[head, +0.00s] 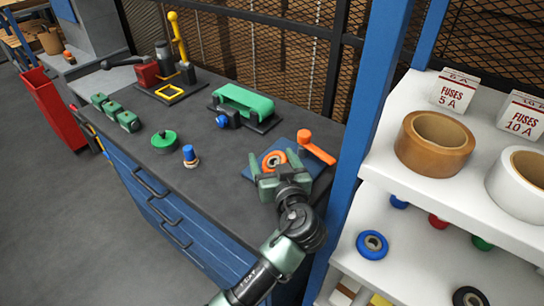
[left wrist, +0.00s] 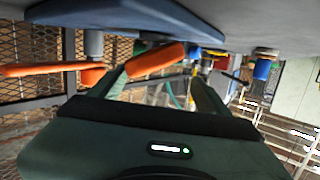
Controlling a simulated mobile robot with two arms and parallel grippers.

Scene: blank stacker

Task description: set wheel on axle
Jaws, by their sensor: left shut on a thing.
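My left gripper (head: 274,168) is shut on an orange wheel (head: 269,157) with a pale hub. It holds the wheel over the blue base plate (head: 247,174) on the bench. In the left wrist view, which is upside down, the orange wheel (left wrist: 155,60) lies between the gripper's fingers (left wrist: 165,80), tilted in the picture and close to the blue plate (left wrist: 125,19). A short grey post (left wrist: 148,44) shows between wheel and plate; it may be the axle. I cannot tell whether the wheel is around it. My right gripper is out of view.
A green-topped fixture (head: 243,101), a green disc (head: 164,141) and a blue-knobbed post (head: 189,153) are on the bench. A blue shelf post (head: 361,110) rises close on the right. A blue wheel (head: 372,245) lies on the shelf.

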